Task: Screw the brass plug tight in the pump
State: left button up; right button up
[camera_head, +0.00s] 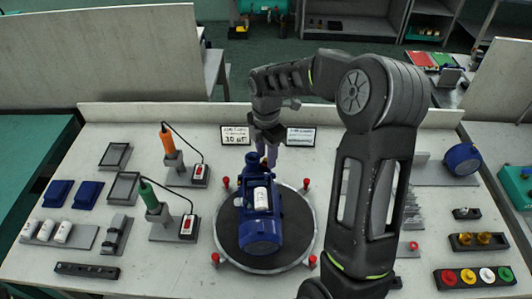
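The blue pump (260,233) lies on a round dark turntable (288,255) in the middle of the table, its flanged end pointing away from me. A white cylinder sits on its top. My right gripper (266,158) points down at the far end of the pump, its fingers at or just behind the pump's end. They are too small and partly hidden to tell whether they are open or shut. No brass plug shows in the pump; the gripper covers that spot. Two brass-coloured pieces (475,239) sit in a black holder at the right. My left gripper is out of view.
Red knobs (312,261) ring the turntable. Two signs (300,136) stand behind. A rack of coloured caps (476,277) is at front right. My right arm covers the right middle.

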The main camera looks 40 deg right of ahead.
jog(key=shift+a, duration=0.15)
dwell(0.4)
jog(key=shift+f, duration=0.1)
grip_shut()
dwell(0.4)
jog(key=shift+m+b, duration=0.35)
jog(key=shift+m, duration=1.25)
jog(key=m, duration=0.2)
jog(key=shift+m, duration=0.7)
